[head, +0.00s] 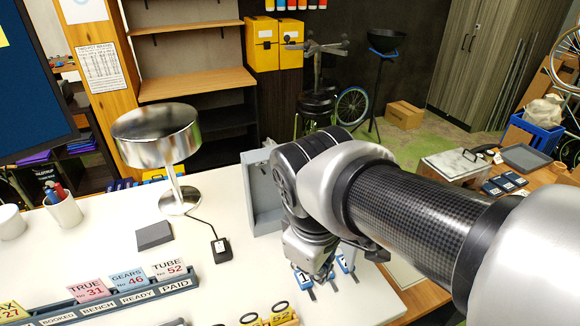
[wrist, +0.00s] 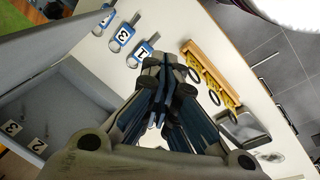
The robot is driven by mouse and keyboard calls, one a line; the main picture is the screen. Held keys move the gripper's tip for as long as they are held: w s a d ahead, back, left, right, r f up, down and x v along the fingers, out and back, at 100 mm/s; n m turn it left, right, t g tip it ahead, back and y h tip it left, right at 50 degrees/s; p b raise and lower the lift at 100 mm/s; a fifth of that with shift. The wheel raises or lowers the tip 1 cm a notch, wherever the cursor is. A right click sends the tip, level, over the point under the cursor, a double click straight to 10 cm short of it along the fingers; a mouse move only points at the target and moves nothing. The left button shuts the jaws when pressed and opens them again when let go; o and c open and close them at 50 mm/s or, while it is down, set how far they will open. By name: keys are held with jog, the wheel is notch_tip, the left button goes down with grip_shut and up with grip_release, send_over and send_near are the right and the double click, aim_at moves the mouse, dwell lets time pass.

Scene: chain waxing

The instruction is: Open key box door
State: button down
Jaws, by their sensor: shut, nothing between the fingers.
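The grey key box (head: 262,195) stands on the white table, partly hidden by my arm in the head view. In the wrist view its open interior (wrist: 70,110) shows at the left, with labels 2 and 3 inside. A flat grey panel, which looks like its door (wrist: 60,35), stands out from the box at upper left, apart from it at an angle. My gripper (wrist: 163,75) is shut and empty, to the right of the box and door in the wrist view. I cannot tell whether it touches the door.
Keys with blue number tags (wrist: 144,53) lie on the table beside my gripper. A yellow rack with rings (wrist: 208,75) is farther right. A chrome lamp (head: 158,140) and a blue-grey card rack (head: 120,295) stand on the table to the left in the head view.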

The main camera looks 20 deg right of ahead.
jog(key=w+d+r+n+g+h+p, duration=0.1)
jog(key=w+r+n+g+h+p, duration=0.15)
jog(key=w+r+n+p, duration=0.5)
jog(key=d+f+n+p, duration=0.1)
jog(key=d+f, duration=0.6)
jog(key=f, duration=0.4)
jog(key=shift+w+d+f+n+g+p, duration=0.2)
jog(key=shift+w+d+n+g+p, duration=0.15)
jog(key=shift+w+d, duration=0.1)
jog(key=d+n, duration=0.1)
jog(key=d, duration=0.1)
jog(key=s+d+n+t+p, duration=0.1)
jog(key=d+n, duration=0.1)
jog(key=d, duration=0.1)
jog(key=shift+s, duration=0.15)
